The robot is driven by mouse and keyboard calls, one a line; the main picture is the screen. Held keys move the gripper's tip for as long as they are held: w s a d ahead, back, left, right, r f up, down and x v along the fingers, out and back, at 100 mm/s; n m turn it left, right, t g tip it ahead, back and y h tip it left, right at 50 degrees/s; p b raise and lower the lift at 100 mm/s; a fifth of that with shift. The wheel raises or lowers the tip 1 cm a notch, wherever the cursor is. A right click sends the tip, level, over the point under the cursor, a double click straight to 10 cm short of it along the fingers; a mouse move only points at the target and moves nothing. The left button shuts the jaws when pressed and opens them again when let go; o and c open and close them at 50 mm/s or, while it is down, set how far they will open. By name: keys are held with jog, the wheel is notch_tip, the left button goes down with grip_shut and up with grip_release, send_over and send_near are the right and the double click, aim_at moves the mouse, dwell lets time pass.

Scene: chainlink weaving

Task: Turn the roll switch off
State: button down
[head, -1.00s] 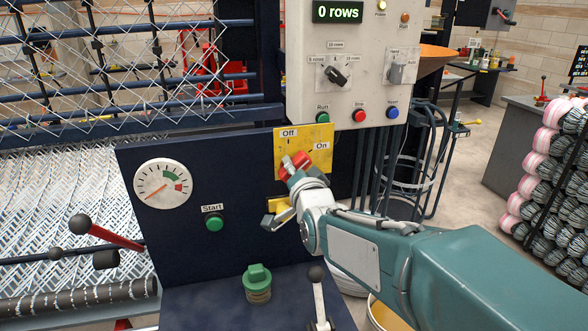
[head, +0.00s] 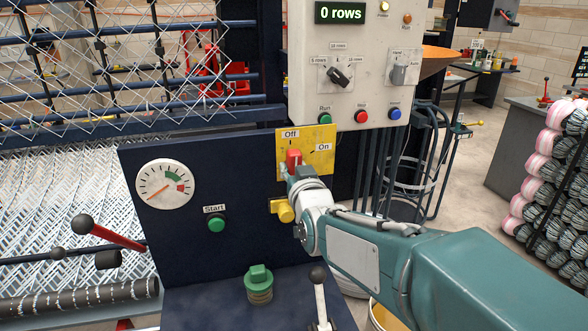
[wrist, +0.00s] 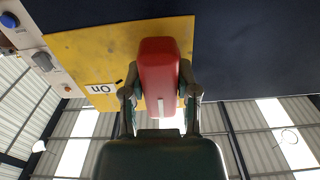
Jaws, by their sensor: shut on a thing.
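The roll switch is a red knob (head: 294,156) on a yellow plate (head: 322,158) marked Off at upper left and On at right. In the head view the knob stands near upright, under the Off label. My gripper (head: 296,170) reaches it from the lower right and hides its lower part. In the wrist view the red knob (wrist: 158,75) lies between the two fingers of my gripper (wrist: 158,92), one against each side. The On label (wrist: 101,89) shows to the left there.
A yellow knob (head: 285,211) sits just below the plate, close to my wrist. A green Start button (head: 217,223) and a dial (head: 165,184) are on the dark panel to the left. A grey control box (head: 345,90) hangs above. A lever (head: 319,290) stands below my arm.

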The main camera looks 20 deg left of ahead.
jog(key=shift+f+n, duration=0.1)
jog(key=shift+n, duration=0.3)
jog(key=shift+c, duration=1.8)
grip_release()
jog(key=shift+a, duration=0.1)
jog(key=v, duration=1.2)
